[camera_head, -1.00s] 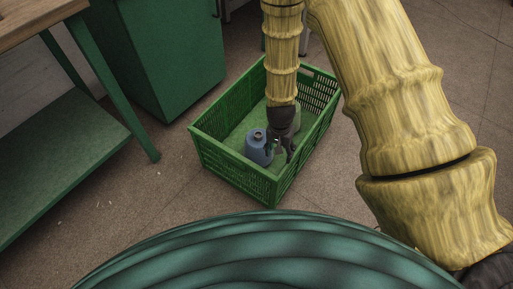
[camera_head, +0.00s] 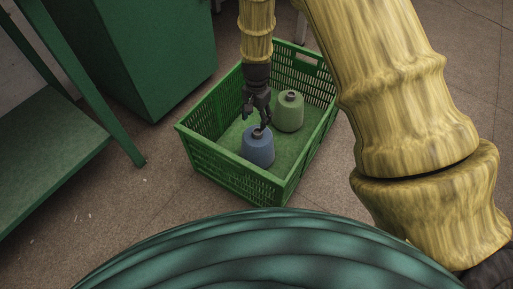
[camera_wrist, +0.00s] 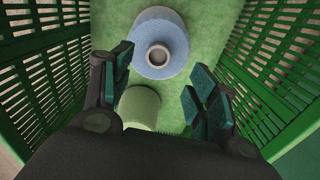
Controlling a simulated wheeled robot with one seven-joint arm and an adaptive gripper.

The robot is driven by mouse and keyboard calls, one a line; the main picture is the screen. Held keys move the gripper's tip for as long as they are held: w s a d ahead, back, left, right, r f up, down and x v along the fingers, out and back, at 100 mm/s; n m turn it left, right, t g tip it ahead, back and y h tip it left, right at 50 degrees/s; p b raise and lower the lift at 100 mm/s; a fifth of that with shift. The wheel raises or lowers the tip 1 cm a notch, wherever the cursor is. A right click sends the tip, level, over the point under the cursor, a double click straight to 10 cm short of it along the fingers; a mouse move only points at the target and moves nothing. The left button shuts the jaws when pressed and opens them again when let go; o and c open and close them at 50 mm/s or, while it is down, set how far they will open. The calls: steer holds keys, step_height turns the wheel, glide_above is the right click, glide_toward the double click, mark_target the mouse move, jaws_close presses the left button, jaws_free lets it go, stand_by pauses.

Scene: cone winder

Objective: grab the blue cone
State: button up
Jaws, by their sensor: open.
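The blue cone (camera_head: 257,149) stands upright on the floor of the green crate (camera_head: 228,190), towards its front. In the wrist view the blue cone (camera_wrist: 160,28) shows from above at the top, with its pale tube end facing me. My gripper (camera_head: 258,116) points down into the crate, just above and behind the blue cone's top. In the wrist view my gripper (camera_wrist: 160,85) is open, its fingers spread apart with nothing held between them. I cannot tell whether a fingertip touches the cone.
A green cone (camera_head: 289,111) stands in the crate behind and right of the blue one; it also shows in the wrist view (camera_wrist: 138,107), low between the fingers. Slatted crate walls rise close on both sides. A green cabinet (camera_head: 150,50) and table (camera_head: 60,150) stand to the left.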

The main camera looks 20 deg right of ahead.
mark_target(258, 131)
step_height(258, 131, down, 4)
steer(key=shift+r+b, duration=0.1)
steer(key=shift+b, duration=0.55)
steer(key=f+b, duration=0.2)
steer(key=f, duration=0.1)
steer(key=f+b, duration=0.2)
steer(key=shift+w+d+f, duration=0.1)
steer(key=shift+d, duration=0.15)
jaws_close()
